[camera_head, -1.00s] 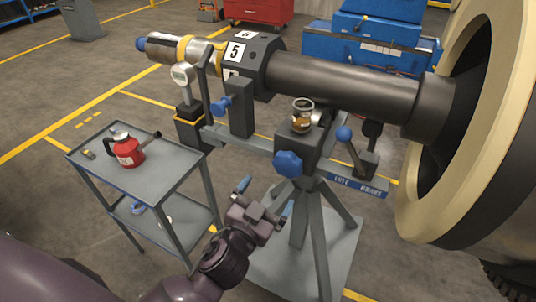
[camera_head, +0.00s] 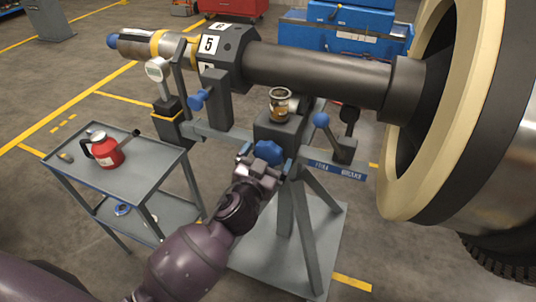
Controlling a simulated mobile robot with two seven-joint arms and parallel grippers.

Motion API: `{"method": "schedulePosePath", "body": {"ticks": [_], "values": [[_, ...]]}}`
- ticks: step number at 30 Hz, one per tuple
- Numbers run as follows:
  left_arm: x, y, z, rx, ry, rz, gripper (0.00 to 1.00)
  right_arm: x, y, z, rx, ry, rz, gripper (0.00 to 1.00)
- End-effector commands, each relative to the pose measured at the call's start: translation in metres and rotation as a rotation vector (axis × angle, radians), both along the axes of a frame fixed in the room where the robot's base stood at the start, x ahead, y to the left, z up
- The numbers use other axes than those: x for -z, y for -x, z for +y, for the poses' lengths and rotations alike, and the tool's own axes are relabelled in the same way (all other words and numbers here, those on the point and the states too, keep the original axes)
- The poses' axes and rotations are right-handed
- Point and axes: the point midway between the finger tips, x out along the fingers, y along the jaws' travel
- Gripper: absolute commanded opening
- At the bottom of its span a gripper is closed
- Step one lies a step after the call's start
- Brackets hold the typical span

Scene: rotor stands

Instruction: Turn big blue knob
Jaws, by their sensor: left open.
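The big blue knob (camera_head: 268,152) is on the front of the dark block on the rotor stand (camera_head: 292,220), below a small glass jar. My left gripper (camera_head: 265,164) is open, with its blue-tipped fingers at either side of the knob's lower part. The gripper partly hides the knob, and I cannot tell whether the fingers touch it. My right gripper is not in view.
A glass jar (camera_head: 280,103) sits above the knob. A blue-ball lever (camera_head: 321,119) and a smaller blue knob (camera_head: 197,101) flank it. The long dark shaft (camera_head: 320,78) runs above. A grey cart (camera_head: 150,173) with a red can (camera_head: 106,151) stands left.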

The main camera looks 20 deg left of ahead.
Motion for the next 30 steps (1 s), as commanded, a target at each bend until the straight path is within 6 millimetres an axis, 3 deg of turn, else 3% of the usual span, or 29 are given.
{"method": "schedulePosePath", "body": {"ticks": [14, 24, 30], "values": [[0.0, -0.0111, -0.0001, 0.0, 0.0, 0.001, 1.0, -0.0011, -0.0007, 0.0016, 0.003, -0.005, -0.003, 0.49], [0.0, -0.0109, -0.0002, 0.0, 0.0, 0.001, 0.51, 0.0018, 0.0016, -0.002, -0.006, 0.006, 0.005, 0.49], [-0.0007, -0.0109, -0.0002, 0.0, -0.016, -0.001, 0.51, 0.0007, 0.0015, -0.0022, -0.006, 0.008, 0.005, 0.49]]}}
